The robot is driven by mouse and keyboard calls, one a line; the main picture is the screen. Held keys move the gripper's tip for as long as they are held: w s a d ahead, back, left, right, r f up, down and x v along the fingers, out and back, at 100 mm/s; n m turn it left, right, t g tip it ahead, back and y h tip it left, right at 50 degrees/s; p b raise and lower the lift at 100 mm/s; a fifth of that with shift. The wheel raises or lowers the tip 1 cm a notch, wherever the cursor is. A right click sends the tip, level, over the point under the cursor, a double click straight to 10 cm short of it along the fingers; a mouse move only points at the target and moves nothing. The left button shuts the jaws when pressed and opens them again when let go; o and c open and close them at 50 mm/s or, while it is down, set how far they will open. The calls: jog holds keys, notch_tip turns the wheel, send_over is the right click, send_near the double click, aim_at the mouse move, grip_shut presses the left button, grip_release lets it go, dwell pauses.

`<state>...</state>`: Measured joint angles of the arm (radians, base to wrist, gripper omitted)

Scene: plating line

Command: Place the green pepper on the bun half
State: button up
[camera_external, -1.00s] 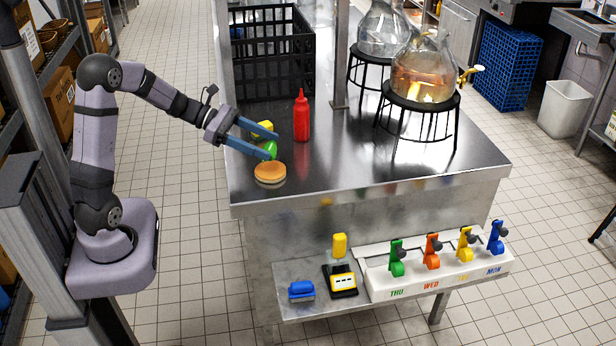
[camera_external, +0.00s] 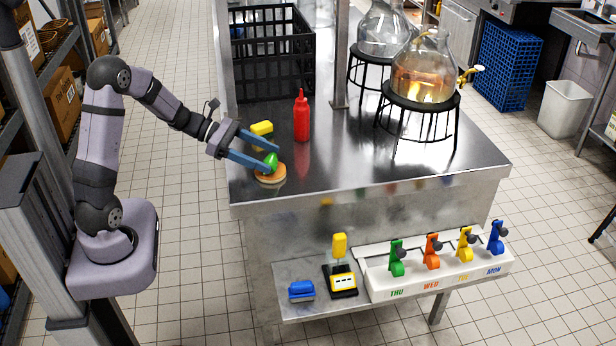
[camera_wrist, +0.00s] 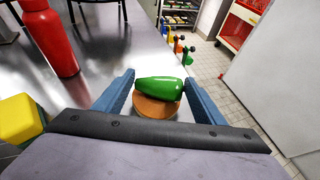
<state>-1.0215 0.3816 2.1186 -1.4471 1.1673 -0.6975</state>
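The green pepper (camera_external: 272,160) is between the two blue fingers of my gripper (camera_external: 271,158), over the bun half (camera_external: 270,179). In the wrist view the pepper (camera_wrist: 158,89) lies crosswise, its two ends against the fingers, so my gripper (camera_wrist: 160,78) looks shut on it. The round brown bun half (camera_wrist: 153,108) shows just under the pepper, partly hidden by it. The pepper is at or very near the bun's top; I cannot tell whether they touch. The bun half lies on the steel table near its left front edge.
A yellow block (camera_external: 262,128) and a red bottle (camera_external: 302,117) stand behind my gripper. A black crate (camera_external: 272,55) is at the back. Glass flasks on black stands are to the right. The table (camera_external: 345,160) is clear right of the bun.

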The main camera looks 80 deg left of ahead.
jog(key=shift+o, duration=1.1)
jog(key=shift+r, duration=0.15)
jog(key=shift+s+a+r, duration=0.1)
jog(key=v, duration=1.1)
jog(key=shift+s+r, duration=0.15)
jog(key=shift+s, duration=0.15)
jog(key=shift+a, duration=0.1)
